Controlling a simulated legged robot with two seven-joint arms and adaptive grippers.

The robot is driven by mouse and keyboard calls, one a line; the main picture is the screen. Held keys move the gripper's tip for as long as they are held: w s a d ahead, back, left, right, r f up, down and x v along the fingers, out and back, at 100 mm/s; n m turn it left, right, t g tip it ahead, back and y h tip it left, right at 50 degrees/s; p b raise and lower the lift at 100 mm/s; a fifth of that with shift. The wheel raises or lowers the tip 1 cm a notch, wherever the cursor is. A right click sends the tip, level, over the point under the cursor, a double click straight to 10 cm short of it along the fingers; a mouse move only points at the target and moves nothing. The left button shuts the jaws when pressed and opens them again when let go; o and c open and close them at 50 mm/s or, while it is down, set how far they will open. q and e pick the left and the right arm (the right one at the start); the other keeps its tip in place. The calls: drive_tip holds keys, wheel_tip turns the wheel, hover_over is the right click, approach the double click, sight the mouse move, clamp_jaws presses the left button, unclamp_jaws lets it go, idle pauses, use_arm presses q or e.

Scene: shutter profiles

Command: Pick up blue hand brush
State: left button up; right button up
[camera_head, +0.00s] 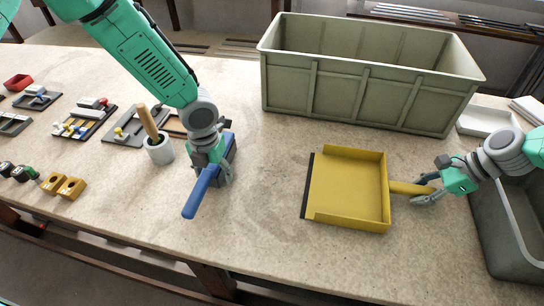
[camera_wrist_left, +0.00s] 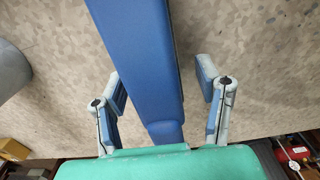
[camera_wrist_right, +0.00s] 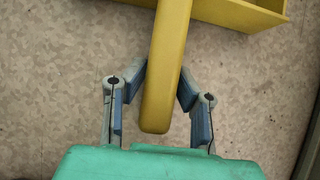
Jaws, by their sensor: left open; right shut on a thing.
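The blue hand brush (camera_head: 202,190) lies on the table left of the middle, its handle toward the front edge. My left gripper (camera_head: 222,172) is over it and hides part of it. In the left wrist view the blue brush (camera_wrist_left: 145,60) passes between the open fingers (camera_wrist_left: 165,90), with gaps on both sides. My right gripper (camera_head: 428,190) is shut on the handle of the yellow dustpan (camera_head: 347,187); the handle (camera_wrist_right: 165,75) shows between the fingers (camera_wrist_right: 160,95) in the right wrist view.
A large grey-green crate (camera_head: 360,85) stands at the back. A grey bin (camera_head: 500,235) is at the right, near a white tray (camera_head: 485,120). A grey cup (camera_head: 160,151) with a wooden-handled tool stands left of the left gripper. Small parts and fixtures fill the far left.

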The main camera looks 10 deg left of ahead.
sight(211, 166)
use_arm(q)
drive_tip(key=shift+a, duration=0.1)
clamp_jaws()
drive_tip(key=shift+r, duration=0.1)
wheel_tip(211, 166, up, 10)
drive_tip(key=shift+f, duration=0.1)
drive_tip(key=c, duration=1.1)
unclamp_jaws()
drive_tip(key=d+f, duration=0.1)
drive_tip(key=d, duration=0.2)
drive_tip(key=d+f, duration=0.1)
drive_tip(key=shift+w+d+f, duration=0.1)
drive_tip(key=shift+d+f, duration=0.05)
drive_tip(key=shift+f, duration=0.15)
wheel_tip(211, 166, down, 2)
drive_tip(key=shift+f, duration=0.75)
